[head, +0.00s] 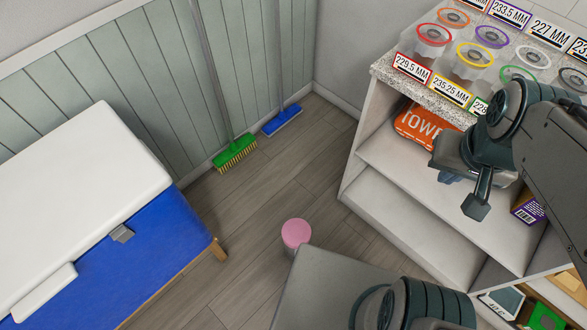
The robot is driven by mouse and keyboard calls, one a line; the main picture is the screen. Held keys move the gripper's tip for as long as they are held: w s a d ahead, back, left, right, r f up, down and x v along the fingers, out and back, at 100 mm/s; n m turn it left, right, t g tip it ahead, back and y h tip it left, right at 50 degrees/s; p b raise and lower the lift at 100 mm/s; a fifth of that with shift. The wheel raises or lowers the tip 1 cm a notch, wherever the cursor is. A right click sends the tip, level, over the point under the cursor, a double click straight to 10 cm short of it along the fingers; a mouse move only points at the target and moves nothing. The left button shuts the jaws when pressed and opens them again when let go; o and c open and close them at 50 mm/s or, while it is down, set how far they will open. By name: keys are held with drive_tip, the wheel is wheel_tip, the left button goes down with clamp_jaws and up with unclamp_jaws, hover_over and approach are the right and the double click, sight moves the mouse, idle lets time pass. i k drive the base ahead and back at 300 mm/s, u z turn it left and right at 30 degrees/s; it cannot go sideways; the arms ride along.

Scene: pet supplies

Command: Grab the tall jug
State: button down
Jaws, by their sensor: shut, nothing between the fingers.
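I cannot pick out a tall jug with certainty. A round pink-topped thing (296,233) stands on the floor near the middle, partly hidden by my own body; its height and kind are unclear. Several clear tubs with coloured rims, such as a red-rimmed one (432,38), stand on the speckled counter top (385,68) at the upper right. My gripper (476,208) is at the right, in front of the shelf unit, pointing down. It is shut and empty, and apart from the tubs and the pink-topped thing.
Millimetre labels line the counter edge. An orange package (424,124) and a purple box (528,208) are on the shelves (410,185). A blue cooler with white lid (150,245) fills the left. Green (235,153) and blue (282,119) brooms lean on the wall. Floor between is clear.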

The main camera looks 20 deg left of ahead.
sight(295, 231)
drive_tip(key=k, duration=0.15)
drive_tip(key=u, duration=1.15)
drive_tip(key=k, duration=1.25)
drive_tip(key=z, duration=0.8)
drive_tip(key=i, duration=1.15)
drive_tip(key=u, duration=0.7)
drive_tip(key=i, duration=0.5)
drive_tip(key=u, duration=0.6)
